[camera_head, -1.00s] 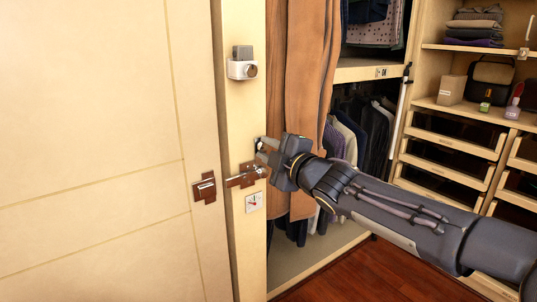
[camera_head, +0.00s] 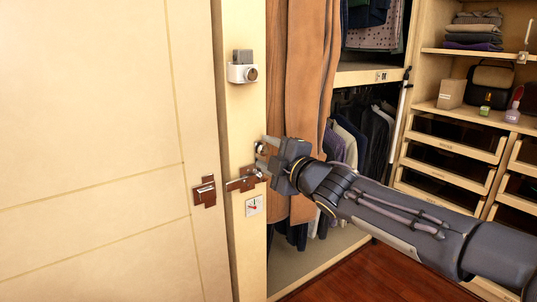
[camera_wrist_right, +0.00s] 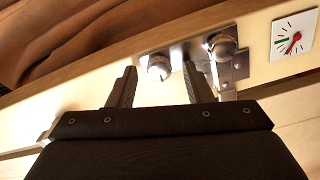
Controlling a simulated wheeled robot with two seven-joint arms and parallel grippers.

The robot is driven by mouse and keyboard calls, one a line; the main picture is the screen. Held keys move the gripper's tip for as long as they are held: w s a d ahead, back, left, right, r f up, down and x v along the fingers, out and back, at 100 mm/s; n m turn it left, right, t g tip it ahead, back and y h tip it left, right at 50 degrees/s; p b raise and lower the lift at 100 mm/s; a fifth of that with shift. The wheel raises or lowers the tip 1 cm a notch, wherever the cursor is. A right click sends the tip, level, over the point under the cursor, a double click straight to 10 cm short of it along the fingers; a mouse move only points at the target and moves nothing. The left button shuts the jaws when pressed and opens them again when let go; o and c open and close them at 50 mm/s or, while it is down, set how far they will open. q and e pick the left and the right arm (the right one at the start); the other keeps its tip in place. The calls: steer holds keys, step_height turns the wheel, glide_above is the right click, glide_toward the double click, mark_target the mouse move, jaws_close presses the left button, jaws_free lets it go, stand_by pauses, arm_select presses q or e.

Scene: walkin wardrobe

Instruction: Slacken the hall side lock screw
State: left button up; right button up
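A small round metal knob, which looks like the lock screw (camera_head: 260,147), sits on the pale post just above the brown bolt latch (camera_head: 240,183). In the right wrist view the screw (camera_wrist_right: 158,67) is shiny and sits on a metal plate, in line with the gap between my fingers. My right gripper (camera_head: 264,151) is open, with one finger above the screw and one below. It also shows in the right wrist view (camera_wrist_right: 161,87), where I cannot tell whether a finger touches the screw. My left gripper is not in view.
The bolt's round knob (camera_wrist_right: 222,44) is close beside one finger. A dial with a red needle (camera_head: 254,205) is below the latch, and a white device (camera_head: 242,72) is higher on the post. The pale door (camera_head: 90,150) is left; brown hanging cloth (camera_head: 300,90) is right.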

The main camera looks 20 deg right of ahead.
steer(key=p+v, duration=0.2)
steer(key=v, duration=0.5)
steer(key=shift+s+d, duration=0.15)
steer(key=shift+s, duration=0.2)
